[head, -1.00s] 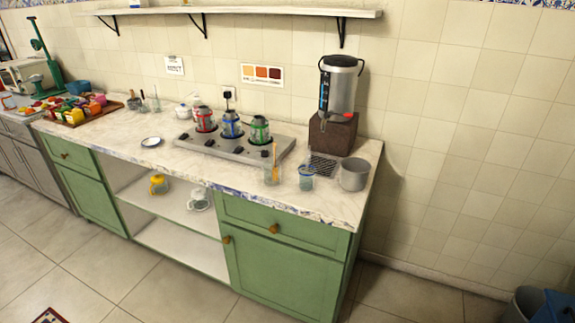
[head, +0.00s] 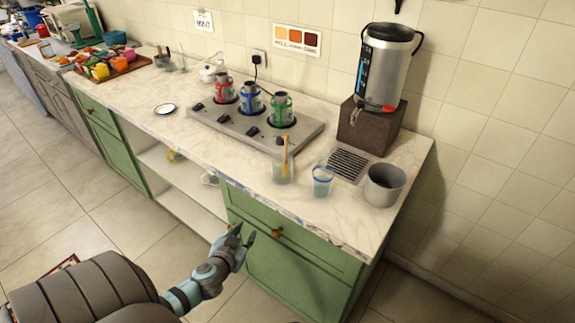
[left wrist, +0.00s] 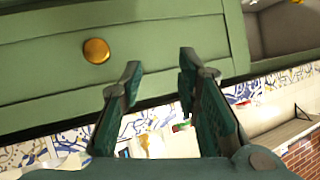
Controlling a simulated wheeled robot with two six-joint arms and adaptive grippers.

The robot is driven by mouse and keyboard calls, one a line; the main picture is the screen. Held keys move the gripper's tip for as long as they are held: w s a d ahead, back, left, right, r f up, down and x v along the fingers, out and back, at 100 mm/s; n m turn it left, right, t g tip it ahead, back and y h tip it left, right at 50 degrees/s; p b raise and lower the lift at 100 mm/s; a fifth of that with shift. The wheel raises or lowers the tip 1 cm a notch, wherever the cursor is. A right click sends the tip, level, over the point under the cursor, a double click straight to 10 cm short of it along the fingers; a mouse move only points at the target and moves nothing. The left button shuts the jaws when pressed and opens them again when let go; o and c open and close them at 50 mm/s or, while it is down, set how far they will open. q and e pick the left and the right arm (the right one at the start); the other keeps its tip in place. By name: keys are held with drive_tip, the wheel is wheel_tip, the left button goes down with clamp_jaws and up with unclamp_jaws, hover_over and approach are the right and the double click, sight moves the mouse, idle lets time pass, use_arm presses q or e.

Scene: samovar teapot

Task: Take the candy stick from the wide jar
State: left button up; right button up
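An orange-yellow stick (head: 286,148) stands nearly upright in a clear glass jar (head: 283,174) near the counter's front edge; I take these as the candy stick and the wide jar. My left gripper (head: 243,234) is in front of the green cabinet, below and left of the jar, touching neither. In the left wrist view the left gripper (left wrist: 158,72) has its two fingers apart with nothing between them. A green cabinet front with a round brass knob (left wrist: 96,50) lies beyond them. The jar is not clearly visible there. My right gripper is not in view.
A second glass (head: 322,182) with a blue band and a grey metal pot (head: 384,185) stand right of the jar. A burner plate (head: 232,125) with several small pots and a steel urn (head: 386,70) are behind.

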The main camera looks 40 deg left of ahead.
sight(286, 163)
use_arm(q)
drive_tip(key=w+d+r+t, duration=0.2)
drive_tip(key=w+r+t, duration=0.1)
drive_tip(key=r, duration=0.7)
drive_tip(key=w+d+r+t, duration=0.2)
drive_tip(key=w+r+t, duration=0.1)
drive_tip(key=r, duration=0.7)
drive_tip(key=shift+n+h, duration=0.3)
drive_tip(key=shift+h, duration=0.2)
drive_tip(key=p+x, duration=0.1)
drive_tip(key=x, duration=0.5)
drive_tip(key=p+x, duration=0.1)
drive_tip(key=x, duration=0.6)
drive_tip(key=shift+w+a+f, duration=0.25)
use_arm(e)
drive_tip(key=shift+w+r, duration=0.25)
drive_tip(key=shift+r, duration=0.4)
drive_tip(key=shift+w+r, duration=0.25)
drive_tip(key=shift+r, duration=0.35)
use_arm(q)
drive_tip(key=shift+s+r, duration=0.1)
clamp_jaws()
